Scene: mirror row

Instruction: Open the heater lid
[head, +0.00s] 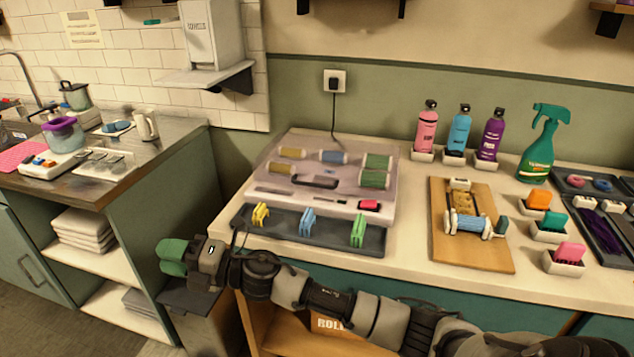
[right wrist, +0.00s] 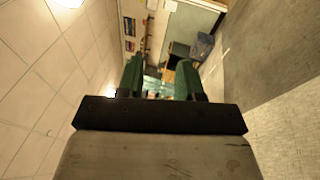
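The heater (head: 265,205) is a wide box on the counter, in the middle of the head view. A pale see-through lid (head: 340,172) lies over it and looks closed. Tan, blue and green rollers show through the lid. A dark handle bar (head: 315,181) shows near the lid's middle. My right gripper (head: 172,258), with green fingers, is left of and below the heater, off the counter's front edge and apart from the lid. In the right wrist view its fingers (right wrist: 160,78) are spread with nothing between them. My left gripper is not in view.
A dark tray (head: 300,232) with yellow, blue and green clips lies along the heater's front. A wooden board (head: 475,255) with a blue roller is to the right. Bottles (head: 460,130) and a green spray bottle (head: 542,145) stand behind. A plugged cord (head: 334,110) runs down behind the heater.

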